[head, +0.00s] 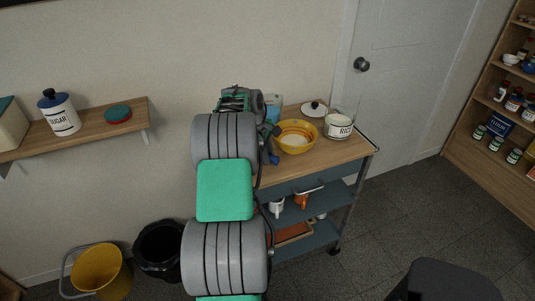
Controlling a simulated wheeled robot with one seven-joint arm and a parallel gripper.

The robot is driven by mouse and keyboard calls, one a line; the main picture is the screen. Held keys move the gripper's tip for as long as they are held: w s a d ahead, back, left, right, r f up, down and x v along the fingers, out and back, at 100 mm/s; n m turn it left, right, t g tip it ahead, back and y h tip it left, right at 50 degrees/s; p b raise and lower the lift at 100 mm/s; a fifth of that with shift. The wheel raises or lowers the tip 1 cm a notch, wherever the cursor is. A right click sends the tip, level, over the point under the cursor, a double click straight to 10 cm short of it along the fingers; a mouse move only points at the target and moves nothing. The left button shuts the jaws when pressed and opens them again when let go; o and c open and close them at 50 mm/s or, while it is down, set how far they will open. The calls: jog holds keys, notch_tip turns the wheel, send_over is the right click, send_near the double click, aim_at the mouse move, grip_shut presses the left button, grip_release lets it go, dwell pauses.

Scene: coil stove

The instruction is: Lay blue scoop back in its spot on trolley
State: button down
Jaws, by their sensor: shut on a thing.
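The trolley (345,154) has a wooden top and blue-grey lower shelves, and stands against the wall beside the door. My arm crosses in front of its left part. My gripper (268,143) is mostly hidden behind my arm links, over the left part of the trolley top. Small blue parts, likely the blue scoop (274,131), show at the right edge of my arm. The scoop's shape and tilt cannot be made out, nor whether it touches the trolley top. The gripper is shut on it.
Mugs (276,206) sit below. A yellow bucket (100,270) and black bin (160,250) stand left.

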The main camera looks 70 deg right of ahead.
jog(key=shift+f, duration=0.2)
jog(key=c, duration=1.3)
grip_release()
jog(key=shift+o, duration=0.2)
